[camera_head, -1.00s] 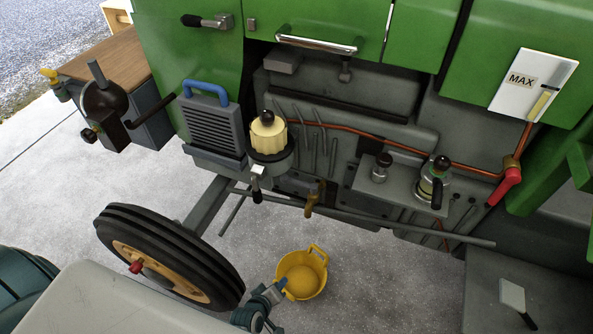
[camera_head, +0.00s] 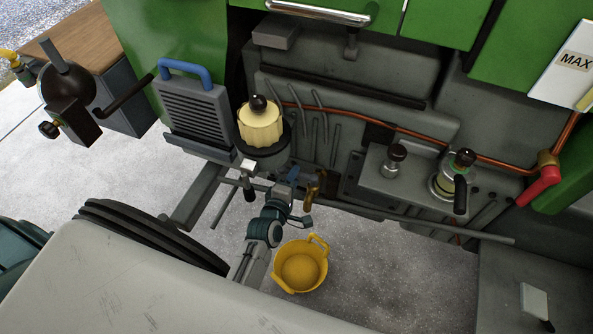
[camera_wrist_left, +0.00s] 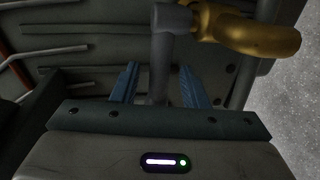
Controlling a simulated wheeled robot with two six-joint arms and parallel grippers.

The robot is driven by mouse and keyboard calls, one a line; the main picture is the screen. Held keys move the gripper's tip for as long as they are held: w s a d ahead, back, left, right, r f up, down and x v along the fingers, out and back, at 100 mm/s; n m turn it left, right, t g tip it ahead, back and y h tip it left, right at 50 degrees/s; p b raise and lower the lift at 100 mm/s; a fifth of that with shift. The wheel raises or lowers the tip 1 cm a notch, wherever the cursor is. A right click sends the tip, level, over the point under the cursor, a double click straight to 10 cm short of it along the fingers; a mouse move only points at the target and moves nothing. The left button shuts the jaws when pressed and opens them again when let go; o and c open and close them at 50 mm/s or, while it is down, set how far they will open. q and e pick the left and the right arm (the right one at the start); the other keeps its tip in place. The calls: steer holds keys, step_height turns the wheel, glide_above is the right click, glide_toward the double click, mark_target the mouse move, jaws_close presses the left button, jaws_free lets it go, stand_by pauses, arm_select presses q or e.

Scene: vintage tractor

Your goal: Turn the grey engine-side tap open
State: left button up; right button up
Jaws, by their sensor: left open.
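The tap shows in the left wrist view as a brass spout (camera_wrist_left: 255,32) with a grey hub and a grey lever (camera_wrist_left: 160,65) hanging from it. In the head view its brass body (camera_head: 316,184) sits low on the engine side, and the lever is hard to make out behind my gripper. My left gripper (camera_head: 299,197) is open right at the tap. In the left wrist view its two blue fingers (camera_wrist_left: 160,80) stand on either side of the grey lever, with a gap visible at each side. My right gripper is not in view.
A yellow bucket (camera_head: 300,267) stands on the floor below the tap. A cream filter bowl (camera_head: 260,122) and a black-handled lever (camera_head: 250,190) are close by on the left. A long grey rod (camera_head: 430,226) runs along the engine side. A copper pipe (camera_head: 350,129) runs above.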

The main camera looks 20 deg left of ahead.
arm_select(q)
steer(key=shift+w+f, duration=0.15)
steer(key=shift+w, duration=0.55)
steer(key=shift+w+f, duration=0.1)
steer(key=shift+w, duration=0.55)
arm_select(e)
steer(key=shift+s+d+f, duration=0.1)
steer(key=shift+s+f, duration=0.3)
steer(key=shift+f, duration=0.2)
arm_select(q)
jaws_close()
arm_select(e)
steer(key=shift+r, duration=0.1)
